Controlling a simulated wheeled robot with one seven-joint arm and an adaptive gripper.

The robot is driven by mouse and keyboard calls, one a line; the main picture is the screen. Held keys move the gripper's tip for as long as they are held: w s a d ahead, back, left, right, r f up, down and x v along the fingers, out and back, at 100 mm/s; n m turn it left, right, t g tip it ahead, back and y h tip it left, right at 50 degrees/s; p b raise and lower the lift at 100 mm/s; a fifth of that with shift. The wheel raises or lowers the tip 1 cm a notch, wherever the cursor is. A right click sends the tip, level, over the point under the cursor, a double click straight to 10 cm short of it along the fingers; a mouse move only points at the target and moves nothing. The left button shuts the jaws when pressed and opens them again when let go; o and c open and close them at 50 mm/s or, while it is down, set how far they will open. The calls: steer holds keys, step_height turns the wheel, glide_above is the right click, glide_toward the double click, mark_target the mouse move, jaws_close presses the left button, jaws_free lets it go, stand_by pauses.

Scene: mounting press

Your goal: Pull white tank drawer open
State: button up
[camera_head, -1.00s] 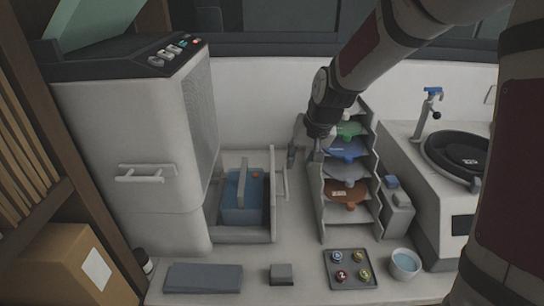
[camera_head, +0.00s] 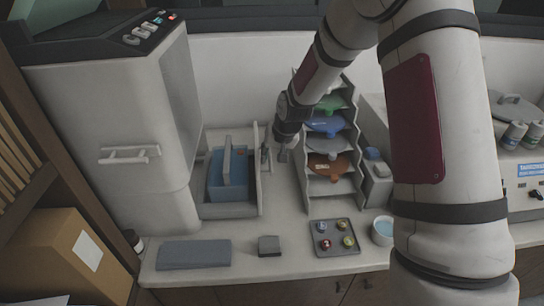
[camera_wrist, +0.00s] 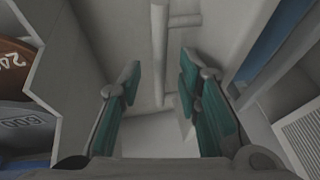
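The white tank drawer (camera_head: 230,212) stands out to the right of the tall white machine (camera_head: 112,125), with a blue tank (camera_head: 222,190) inside it. Its upright front panel (camera_head: 255,170) carries a bar handle (camera_head: 267,165) on the right side. The handle (camera_wrist: 158,55) also shows upright in the wrist view, ahead of the fingers. My gripper (camera_head: 276,154) is at the handle, on the right of the front panel. In the wrist view my gripper (camera_wrist: 160,88) is open, its teal-padded fingers on either side of the handle's line. I cannot see either finger touching it.
A tiered rack (camera_head: 313,190) with coloured discs stands close to the right of my gripper. A tray of small round pieces (camera_head: 334,238), a cup (camera_head: 382,231), a grey block (camera_head: 269,246) and a grey slab (camera_head: 194,254) lie in front. Bare counter separates drawer and rack.

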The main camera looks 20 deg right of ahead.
steer(key=shift+w+f, duration=0.2)
steer(key=shift+f, duration=0.3)
jaws_close()
steer(key=d, duration=0.4)
steer(key=shift+s+d+p, duration=0.15)
steer(key=shift+s+p, duration=0.25)
